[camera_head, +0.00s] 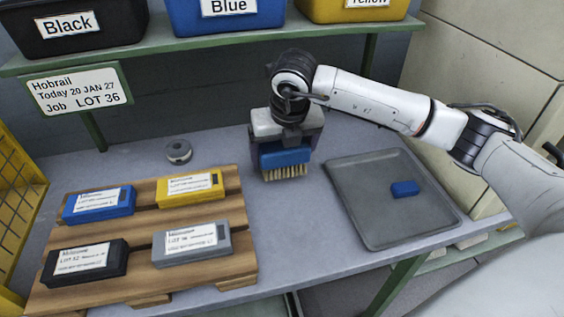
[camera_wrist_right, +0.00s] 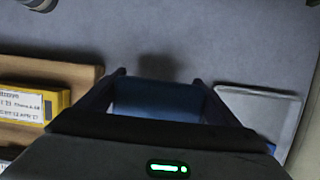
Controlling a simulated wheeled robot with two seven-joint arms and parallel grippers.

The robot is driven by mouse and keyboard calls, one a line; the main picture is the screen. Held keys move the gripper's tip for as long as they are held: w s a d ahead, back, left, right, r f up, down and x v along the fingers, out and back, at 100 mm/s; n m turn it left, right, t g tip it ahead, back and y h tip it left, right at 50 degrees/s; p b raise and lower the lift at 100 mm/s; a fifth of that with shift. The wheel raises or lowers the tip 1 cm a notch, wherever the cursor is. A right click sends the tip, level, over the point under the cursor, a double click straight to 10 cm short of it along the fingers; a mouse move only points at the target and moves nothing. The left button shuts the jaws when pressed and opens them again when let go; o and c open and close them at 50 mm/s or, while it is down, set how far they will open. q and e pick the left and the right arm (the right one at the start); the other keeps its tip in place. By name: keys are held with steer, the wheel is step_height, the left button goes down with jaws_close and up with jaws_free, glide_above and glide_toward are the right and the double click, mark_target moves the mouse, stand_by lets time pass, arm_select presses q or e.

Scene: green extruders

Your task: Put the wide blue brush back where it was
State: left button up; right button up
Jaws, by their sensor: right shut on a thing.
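The wide blue brush (camera_head: 285,158) is held in my right gripper (camera_head: 284,150), bristles pointing down, over the bench between the wooden pallet and the grey tray. Its pale bristles (camera_head: 285,172) are close to the bench top; I cannot tell whether they touch it. In the right wrist view the blue brush (camera_wrist_right: 158,98) sits between the two dark fingers of the right gripper (camera_wrist_right: 160,88), which are shut on it. My left gripper is not in view.
The grey tray (camera_head: 376,228) at right holds a small blue block (camera_head: 404,188). The wooden pallet (camera_head: 150,223) at left carries blue, yellow, black and grey labelled boxes. A round metal piece (camera_head: 178,151) lies behind it. A green shelf (camera_head: 180,52) with bins overhangs the back.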

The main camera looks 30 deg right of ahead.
mark_target(287, 152)
steer(key=shift+w+f, duration=0.1)
steer(key=shift+f, duration=1.65)
steer(key=shift+f, duration=0.2)
steer(key=o, duration=0.9)
steer(key=shift+r, duration=0.1)
steer(key=v, duration=1.2)
steer(key=shift+r, duration=0.15)
